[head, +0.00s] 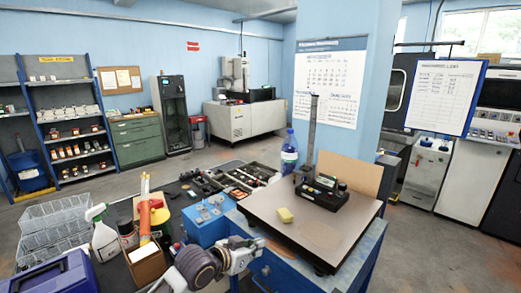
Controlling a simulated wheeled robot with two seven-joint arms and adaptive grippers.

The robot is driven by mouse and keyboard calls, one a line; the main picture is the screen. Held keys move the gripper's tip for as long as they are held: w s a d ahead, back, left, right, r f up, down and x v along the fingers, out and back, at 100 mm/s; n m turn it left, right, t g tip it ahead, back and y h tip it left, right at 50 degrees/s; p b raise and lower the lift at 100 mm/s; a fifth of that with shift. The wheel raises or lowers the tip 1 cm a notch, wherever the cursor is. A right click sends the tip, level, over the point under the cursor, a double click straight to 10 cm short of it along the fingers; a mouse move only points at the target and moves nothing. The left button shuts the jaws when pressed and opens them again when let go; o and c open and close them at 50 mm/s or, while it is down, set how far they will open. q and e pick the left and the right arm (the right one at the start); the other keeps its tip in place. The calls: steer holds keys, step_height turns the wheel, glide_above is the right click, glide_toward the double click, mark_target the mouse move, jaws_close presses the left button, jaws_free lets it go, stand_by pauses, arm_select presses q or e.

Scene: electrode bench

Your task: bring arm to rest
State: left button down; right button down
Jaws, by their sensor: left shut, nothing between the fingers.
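My left gripper (257,246) shows at the bottom middle of the head view, at the end of my left arm, which comes in from the bottom left. It is shut with nothing between its fingers. It is in front of the blue block (206,223) with small pieces on its top, and left of the flat surface plate (300,238). The picture is too small to tell whether it touches the bench edge. My right gripper is not in view.
A bottle (289,152) stands behind. Left are a spray bottle (102,236), wire baskets (54,222) and a purple toolbox (50,276). The plate's front is clear.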

arm_select(q)
steer(key=s+a+f+n+g+y, duration=0.35)
steer(key=s+a+f, duration=0.6)
steer(key=s, duration=0.35)
steer(key=s+a+f+n+g+y, duration=0.25)
steer(key=s+a+f+y, duration=0.25)
steer(key=s+a+f, duration=0.55)
steer(key=s+a+f+g, duration=0.1)
steer(key=s+f, duration=0.2)
steer(key=f, duration=1.2)
steer(key=s+f, duration=0.3)
steer(key=f, duration=1.3)
steer(key=s+a+f, duration=0.2)
steer(key=s+f, duration=0.7)
steer(key=s, duration=0.2)
steer(key=s+a+f+g, duration=0.1)
steer(key=s+a+f, duration=0.1)
steer(key=s+f, duration=0.8)
steer(key=shift+s+f+m+g, duration=0.15)
steer(key=shift+s+m+g, duration=0.15)
steer(key=shift+s, duration=0.15)
